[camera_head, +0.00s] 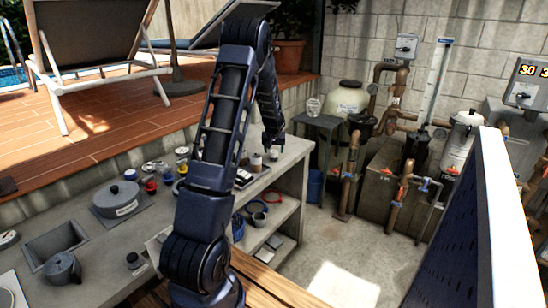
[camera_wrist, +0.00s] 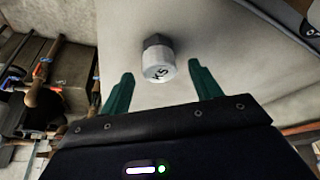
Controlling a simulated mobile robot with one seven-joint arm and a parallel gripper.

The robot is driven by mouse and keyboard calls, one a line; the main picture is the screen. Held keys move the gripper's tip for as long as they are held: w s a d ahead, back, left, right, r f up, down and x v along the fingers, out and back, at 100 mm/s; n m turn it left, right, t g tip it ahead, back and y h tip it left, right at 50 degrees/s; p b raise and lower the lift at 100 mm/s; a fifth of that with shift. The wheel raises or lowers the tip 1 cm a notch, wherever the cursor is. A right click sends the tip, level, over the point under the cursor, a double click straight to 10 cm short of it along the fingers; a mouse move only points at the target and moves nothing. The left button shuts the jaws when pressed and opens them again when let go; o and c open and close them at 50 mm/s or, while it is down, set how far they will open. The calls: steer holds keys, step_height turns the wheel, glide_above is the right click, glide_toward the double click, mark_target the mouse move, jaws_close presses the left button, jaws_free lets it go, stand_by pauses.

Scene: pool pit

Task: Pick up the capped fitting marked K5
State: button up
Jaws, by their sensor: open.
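The capped fitting marked K5 (camera_wrist: 158,60) shows in the wrist view, with a pale cap bearing the dark letters K5 and a darker grey body beyond it. It stands on the pale grey counter (camera_wrist: 120,30). My gripper (camera_wrist: 161,80) is open, with its two green fingers apart on either side of the lower part of the view. The fitting appears between and just beyond the fingertips, and no contact shows. In the head view my gripper (camera_head: 272,142) is low over the far right end of the counter (camera_head: 125,240), beside small cups; its fingers are too small there to read.
A grey pot (camera_head: 116,199), a sink (camera_head: 55,246) and several small coloured jars are on the counter. Pipes and a filter tank (camera_head: 349,98) stand beyond its right end. A blue panel (camera_head: 470,215) rises at the right. Open floor (camera_head: 345,250) lies between.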

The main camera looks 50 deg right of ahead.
steer(key=shift+x, duration=1.15)
steer(key=c, duration=1.1)
